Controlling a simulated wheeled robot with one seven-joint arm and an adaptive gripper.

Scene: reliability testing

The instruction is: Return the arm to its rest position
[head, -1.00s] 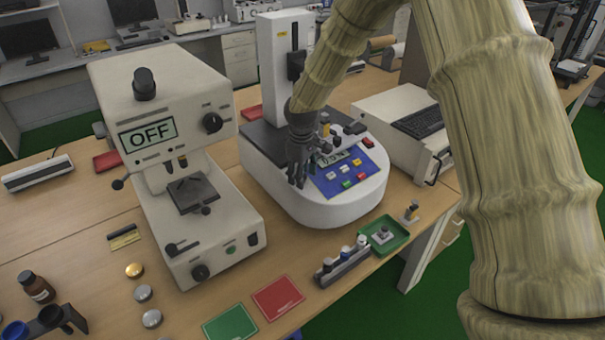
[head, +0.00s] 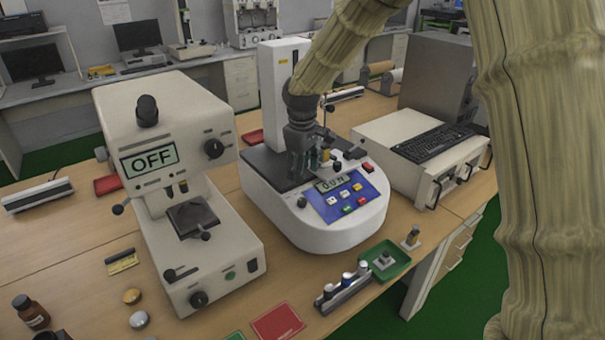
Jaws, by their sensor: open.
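My arm comes in from the top right in a wood-textured sleeve, and my dark gripper (head: 305,168) hangs at its end. The gripper is over the base of a white tester (head: 325,235), in front of its column and behind its blue panel. The fingers point down and look empty, though small parts of the tester behind them make the tips hard to separate. Whether they touch the tester cannot be told. The tester's small display (head: 333,184) shows dark characters.
A beige instrument (head: 215,260) reading OFF stands to the left. A white unit with a keyboard (head: 432,146) stands to the right. A green tray (head: 398,268), a vial rack (head: 343,294) and a red card (head: 277,323) lie in front.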

